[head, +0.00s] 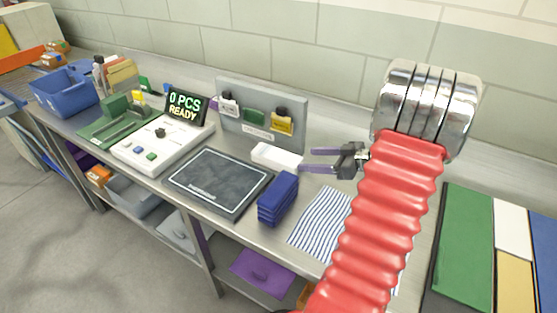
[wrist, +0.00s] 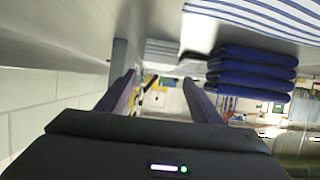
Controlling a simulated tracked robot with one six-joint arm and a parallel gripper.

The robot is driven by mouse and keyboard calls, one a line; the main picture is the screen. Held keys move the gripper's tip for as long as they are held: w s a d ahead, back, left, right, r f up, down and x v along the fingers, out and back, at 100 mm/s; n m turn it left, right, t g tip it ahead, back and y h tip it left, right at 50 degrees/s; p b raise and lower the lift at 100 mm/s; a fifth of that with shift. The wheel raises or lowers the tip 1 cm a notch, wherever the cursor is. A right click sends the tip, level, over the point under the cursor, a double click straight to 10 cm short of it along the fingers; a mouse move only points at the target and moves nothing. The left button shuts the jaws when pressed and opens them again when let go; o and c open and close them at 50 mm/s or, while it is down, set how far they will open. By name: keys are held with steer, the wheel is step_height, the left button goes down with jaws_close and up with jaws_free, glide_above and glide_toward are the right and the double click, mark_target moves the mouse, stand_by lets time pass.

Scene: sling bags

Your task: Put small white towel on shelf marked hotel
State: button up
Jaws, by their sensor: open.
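A small folded white towel (head: 274,156) lies on the grey bench, in front of an upright grey panel. In the wrist view the white towel (wrist: 162,50) shows as a pale layered stack beyond my fingertips. My gripper (head: 306,160) has two purple fingers, spread apart and empty, pointing left at the towel's right end. In the wrist view the gripper (wrist: 159,78) opens toward the towel, which appears just ahead; I cannot tell whether they touch. No shelf marking that reads hotel is legible in either view.
A folded blue towel stack (head: 278,198) stands close in front of the white towel. A striped cloth (head: 320,222) lies flat to its right. A dark square pad (head: 218,183) and a white console (head: 160,146) are left. The grey panel (head: 262,112) carries coloured tags.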

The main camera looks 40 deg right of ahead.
mark_target(283, 157)
steer(key=x, duration=0.8)
steer(key=shift+w+f, duration=0.1)
steer(key=shift+w, duration=0.05)
steer(key=shift+r+x, duration=0.15)
steer(key=shift+x, duration=1.15)
steer(key=shift+r+x, duration=0.1)
steer(key=shift+x, duration=1.25)
steer(key=shift+w, duration=0.1)
steer(key=shift+c, duration=0.7)
steer(key=c, duration=0.8)
steer(key=shift+c, duration=0.2)
steer(key=shift+a, duration=0.1)
